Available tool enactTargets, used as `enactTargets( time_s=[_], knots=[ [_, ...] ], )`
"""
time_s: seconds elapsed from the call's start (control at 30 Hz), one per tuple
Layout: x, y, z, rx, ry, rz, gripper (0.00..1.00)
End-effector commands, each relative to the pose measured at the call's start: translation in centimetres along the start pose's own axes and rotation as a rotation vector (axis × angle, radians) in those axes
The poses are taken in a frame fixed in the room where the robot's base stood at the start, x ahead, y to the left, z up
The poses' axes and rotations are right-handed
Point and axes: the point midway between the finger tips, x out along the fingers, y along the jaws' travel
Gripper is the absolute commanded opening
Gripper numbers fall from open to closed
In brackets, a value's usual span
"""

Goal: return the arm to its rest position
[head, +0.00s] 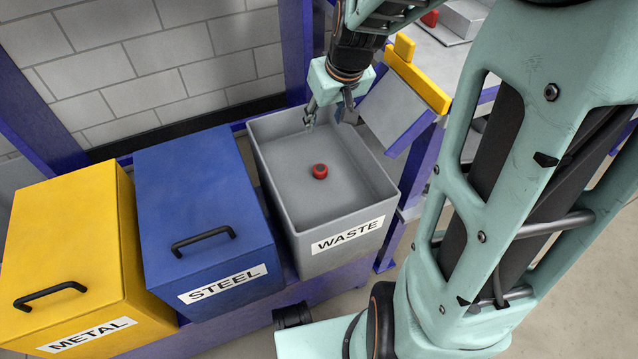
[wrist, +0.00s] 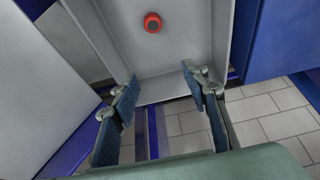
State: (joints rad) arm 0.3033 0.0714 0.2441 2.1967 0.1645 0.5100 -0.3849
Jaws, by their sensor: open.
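My gripper (head: 327,113) is open and empty above the back part of the grey bin labelled WASTE (head: 375,182). In the wrist view its two fingers (wrist: 160,90) are spread apart with nothing between them. A small red round object (head: 320,171) lies on the floor of the waste bin. It also shows in the wrist view (wrist: 153,22), beyond the fingertips and apart from them. My arm reaches over from the right side of the head view, and part of it is out of the picture at the top.
A blue box labelled STEEL (head: 205,190) and a yellow box labelled METAL (head: 60,240) stand left of the waste bin, both closed. A grey chute with a yellow top bar (head: 415,80) stands close right of my gripper. A purple post (head: 297,50) rises behind the bin.

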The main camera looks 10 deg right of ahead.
Motion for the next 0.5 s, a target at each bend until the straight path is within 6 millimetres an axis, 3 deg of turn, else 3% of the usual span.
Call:
enactTargets(
  time_s=[0.03, 0.13, 0.5],
  knots=[
    [-1.0, 0.3, -0.9, -0.004, 0.023, 0.01, 0.46],
    [-1.8, 0.2, -0.9, -0.004, 0.022, 0.009, 0.46],
    [-2.1, 0.1, -0.8, -0.006, 0.02, 0.006, 0.46]
  ],
)
